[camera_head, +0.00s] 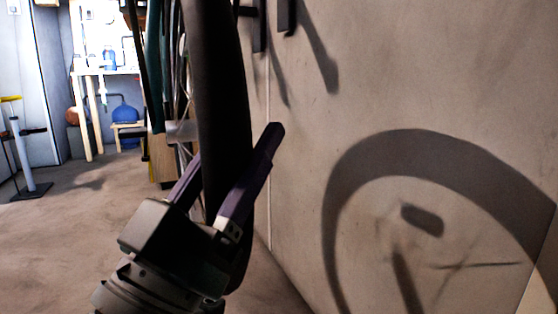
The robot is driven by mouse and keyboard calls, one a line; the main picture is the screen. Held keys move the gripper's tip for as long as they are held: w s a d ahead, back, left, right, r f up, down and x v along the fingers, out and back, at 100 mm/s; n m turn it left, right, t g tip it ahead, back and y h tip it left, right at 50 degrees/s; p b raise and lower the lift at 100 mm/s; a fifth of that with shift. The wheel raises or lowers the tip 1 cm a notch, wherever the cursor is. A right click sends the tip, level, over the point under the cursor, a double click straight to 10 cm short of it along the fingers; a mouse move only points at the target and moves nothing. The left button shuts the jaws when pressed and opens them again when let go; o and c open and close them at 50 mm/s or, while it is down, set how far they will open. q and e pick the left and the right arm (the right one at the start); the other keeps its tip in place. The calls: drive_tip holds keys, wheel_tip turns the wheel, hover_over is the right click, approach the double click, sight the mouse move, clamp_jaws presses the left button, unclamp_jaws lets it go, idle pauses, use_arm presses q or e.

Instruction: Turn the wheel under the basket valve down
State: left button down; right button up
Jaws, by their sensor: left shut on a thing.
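A thick, dark, slightly curved bar (222,90) runs from the top edge down the middle of the head view. It looks like the rim of the wheel seen nearly edge-on, but its full shape is not visible. My left gripper (232,160) reaches up from below with its two purple fingers on either side of this bar, and it is shut on it. The lower part of the bar passes behind the gripper body. I cannot make out the basket valve. My right gripper is not in view.
A bare wall (440,80) fills the right side, with a large ring-shaped shadow on it. Dark brackets (287,18) stick out at the top. Clothes or cloths (155,60) hang behind the bar.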

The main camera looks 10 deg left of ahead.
use_arm(q)
drive_tip(key=shift+f+m+h+b, duration=0.5)
drive_tip(key=shift+f+m+b, duration=0.05)
drive_tip(key=shift+f+m, duration=0.1)
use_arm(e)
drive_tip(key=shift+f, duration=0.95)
use_arm(q)
drive_tip(key=shift+c, duration=1.3)
unclamp_jaws()
drive_tip(key=p+v, duration=0.1)
drive_tip(key=v, duration=0.9)
drive_tip(key=shift+p, duration=0.35)
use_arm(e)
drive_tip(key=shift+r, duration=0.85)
